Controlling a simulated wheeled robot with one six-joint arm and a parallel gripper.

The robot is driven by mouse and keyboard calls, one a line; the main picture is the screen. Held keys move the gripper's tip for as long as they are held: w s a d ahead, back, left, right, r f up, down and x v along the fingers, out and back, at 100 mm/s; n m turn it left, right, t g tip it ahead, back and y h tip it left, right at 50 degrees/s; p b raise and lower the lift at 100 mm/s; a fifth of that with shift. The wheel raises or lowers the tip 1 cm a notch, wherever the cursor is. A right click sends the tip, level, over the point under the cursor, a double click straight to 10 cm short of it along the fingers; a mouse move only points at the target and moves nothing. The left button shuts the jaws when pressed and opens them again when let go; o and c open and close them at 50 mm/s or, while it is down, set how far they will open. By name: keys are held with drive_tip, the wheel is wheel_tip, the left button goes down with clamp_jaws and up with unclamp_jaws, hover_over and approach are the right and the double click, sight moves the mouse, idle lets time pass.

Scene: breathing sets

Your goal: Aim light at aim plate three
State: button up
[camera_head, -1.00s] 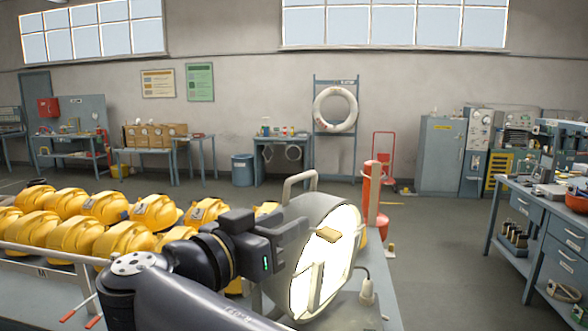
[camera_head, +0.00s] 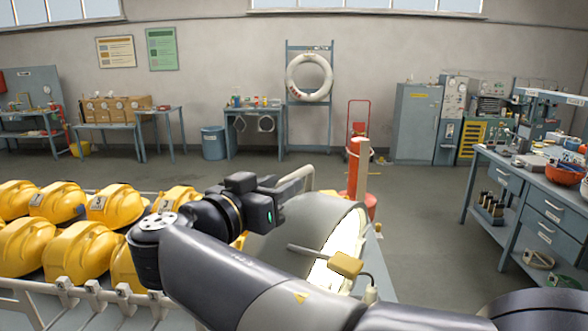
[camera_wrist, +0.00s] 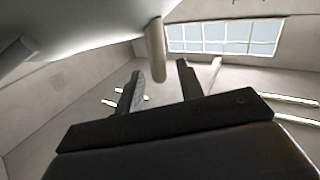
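The light is a big round grey lamp (camera_head: 300,235) with a bright white face (camera_head: 345,250) turned to the right and partly hidden by my arm. A pale bar handle (camera_head: 298,176) stands on its top. My gripper (camera_head: 290,187) is beside this handle. In the wrist view, my gripper (camera_wrist: 158,72) has its two dark fingers apart, with a beige bar end (camera_wrist: 156,50) between or just beyond the tips and gaps on both sides. The lamp's pale shell (camera_wrist: 90,25) fills the upper left there. I cannot make out any aim plate marked three.
A red post (camera_head: 357,170) rises behind the lamp. A blue workbench (camera_head: 530,200) stands at the right. The floor between lamp and back wall is largely clear.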

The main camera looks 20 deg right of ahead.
sight(312, 167)
drive_tip(key=shift+p+x, duration=0.75)
drive_tip(key=shift+x, duration=1.8)
clamp_jaws()
